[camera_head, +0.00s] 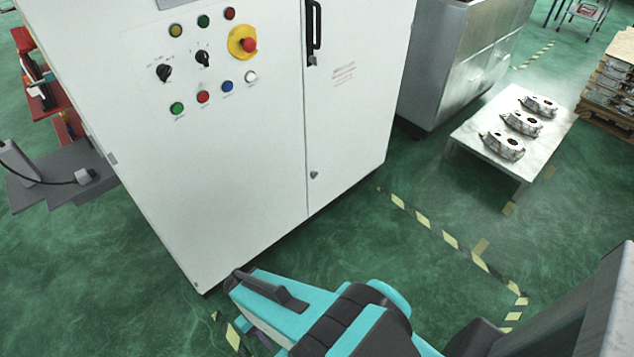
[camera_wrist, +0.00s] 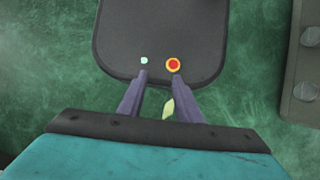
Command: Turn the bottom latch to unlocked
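The bottom latch (camera_head: 313,175) is a small dark metal piece low on the white cabinet's door, near the door seam. It is too small to tell which way it is turned. In the head view my teal arm is at the bottom, below and apart from the latch, and my gripper's fingers are mostly hidden. In the wrist view my gripper (camera_wrist: 158,78) has two purple fingers standing apart with nothing between them. The latch is not in the wrist view.
The white cabinet (camera_head: 250,130) carries buttons, knobs and a red emergency stop (camera_head: 248,44). A black door handle (camera_head: 314,25) is higher up. A low table (camera_head: 470,130) with castings stands at right. Green floor is clear before the door. A dark panel (camera_wrist: 160,30) lies beyond my fingertips.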

